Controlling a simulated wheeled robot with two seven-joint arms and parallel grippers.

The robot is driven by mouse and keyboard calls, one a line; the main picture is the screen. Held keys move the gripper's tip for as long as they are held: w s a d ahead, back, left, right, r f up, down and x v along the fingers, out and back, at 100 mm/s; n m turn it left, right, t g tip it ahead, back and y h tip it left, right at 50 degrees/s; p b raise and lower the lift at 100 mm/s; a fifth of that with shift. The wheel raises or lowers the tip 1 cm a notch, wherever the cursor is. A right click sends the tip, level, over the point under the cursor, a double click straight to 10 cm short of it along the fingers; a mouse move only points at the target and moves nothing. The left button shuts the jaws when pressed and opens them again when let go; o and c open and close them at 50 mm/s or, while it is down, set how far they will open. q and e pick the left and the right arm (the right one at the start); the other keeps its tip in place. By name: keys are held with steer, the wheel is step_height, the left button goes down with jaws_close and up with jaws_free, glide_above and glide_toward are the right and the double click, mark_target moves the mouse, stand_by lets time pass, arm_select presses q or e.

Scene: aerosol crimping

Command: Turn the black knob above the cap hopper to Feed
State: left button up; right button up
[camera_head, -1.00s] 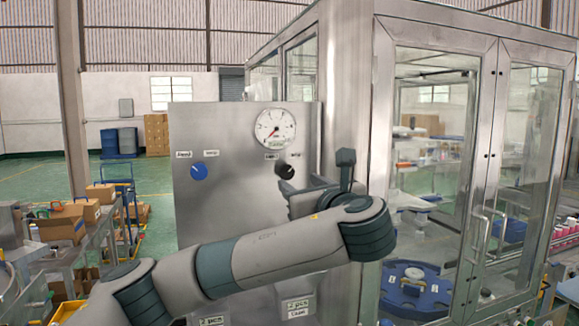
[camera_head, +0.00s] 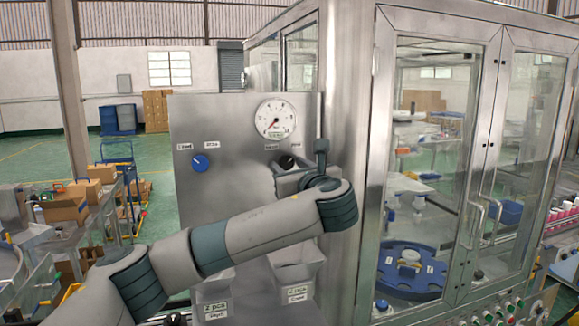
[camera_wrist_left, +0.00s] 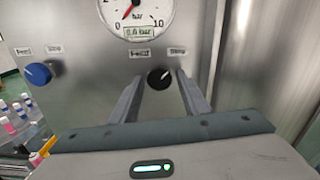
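The black knob (camera_head: 288,162) is on the upright steel panel below the pressure gauge, with a small label on each side above it. In the left wrist view, the black knob (camera_wrist_left: 160,78) has a light mark that seems to point to the upper right. My left gripper (camera_head: 282,180) is open in front of the panel. In the wrist view its two fingers (camera_wrist_left: 160,95) stand to the left and right of the knob, with gaps showing. The labelled bin (camera_head: 297,276) low on the panel is probably the cap hopper. My right gripper is not in view.
A blue knob (camera_head: 200,163) is left of the black one; it also shows in the wrist view (camera_wrist_left: 39,74). The gauge (camera_head: 276,119) is above. A glass-doored machine cabinet (camera_head: 440,150) stands close on the right. Another bin (camera_head: 212,296) is low on the left.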

arm_select(q)
steer(key=c, duration=0.8)
steer(key=shift+o, duration=0.3)
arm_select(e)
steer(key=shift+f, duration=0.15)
